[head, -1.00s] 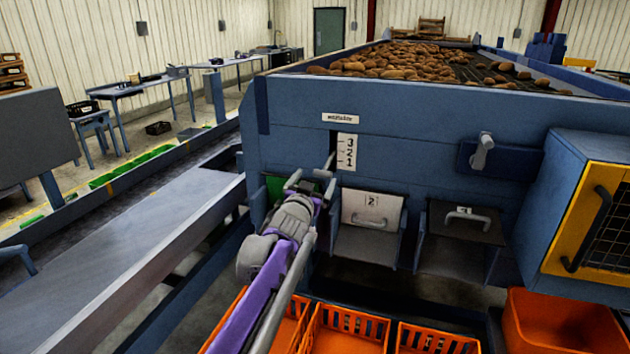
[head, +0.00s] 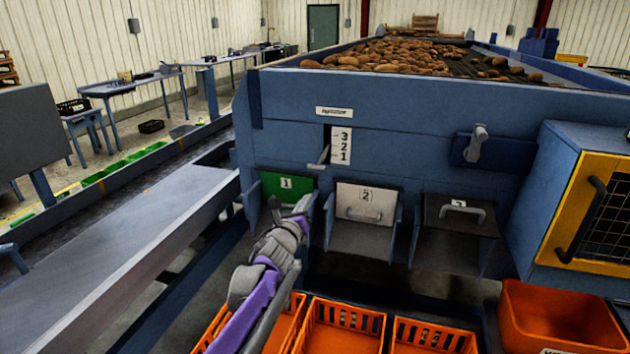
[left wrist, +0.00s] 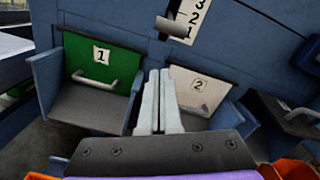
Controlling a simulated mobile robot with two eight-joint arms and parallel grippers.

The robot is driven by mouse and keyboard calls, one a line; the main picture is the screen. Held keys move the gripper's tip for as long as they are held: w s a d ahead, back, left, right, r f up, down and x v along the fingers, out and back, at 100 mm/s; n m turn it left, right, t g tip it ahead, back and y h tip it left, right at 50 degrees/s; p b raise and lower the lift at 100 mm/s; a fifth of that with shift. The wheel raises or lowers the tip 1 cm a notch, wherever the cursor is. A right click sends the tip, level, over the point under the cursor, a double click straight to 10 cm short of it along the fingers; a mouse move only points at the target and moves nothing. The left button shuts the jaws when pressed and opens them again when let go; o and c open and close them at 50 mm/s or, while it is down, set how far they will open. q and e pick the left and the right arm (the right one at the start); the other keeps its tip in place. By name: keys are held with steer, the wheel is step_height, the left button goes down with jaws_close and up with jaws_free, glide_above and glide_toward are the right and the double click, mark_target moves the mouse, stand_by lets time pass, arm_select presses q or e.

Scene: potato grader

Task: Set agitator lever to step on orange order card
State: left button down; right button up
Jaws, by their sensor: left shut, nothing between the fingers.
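The agitator lever (head: 323,157) is a small grey handle sticking out of a dark slot on the blue grader front. It stands beside the 1 on the white 3-2-1 scale (head: 341,146). The lever also shows at the top of the left wrist view (left wrist: 172,25). My left gripper (head: 303,204) is shut and empty, below the lever, between the green hatch 1 and the white hatch 2. Its closed fingers (left wrist: 158,76) point up towards the panel, apart from the lever. I cannot make out an orange order card. My right gripper is not in view.
Green hatch 1 (head: 286,187), white hatch 2 (head: 366,204) and a dark hatch (head: 459,214) with handles line the front below the lever. Orange crates (head: 345,325) stand underneath. A grey crank (head: 480,146) and a yellow-framed guard (head: 580,205) are to the right.

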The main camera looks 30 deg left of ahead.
arm_select(q)
steer(key=w+a+r+m+p, duration=0.1)
steer(key=w+m, duration=0.3)
steer(key=w, duration=0.4)
steer(key=shift+a+r+m, duration=0.4)
steer(key=shift+a+r, duration=0.05)
steer(key=shift+r, duration=0.4)
steer(key=shift+r+p, duration=0.1)
steer(key=shift+p, duration=0.25)
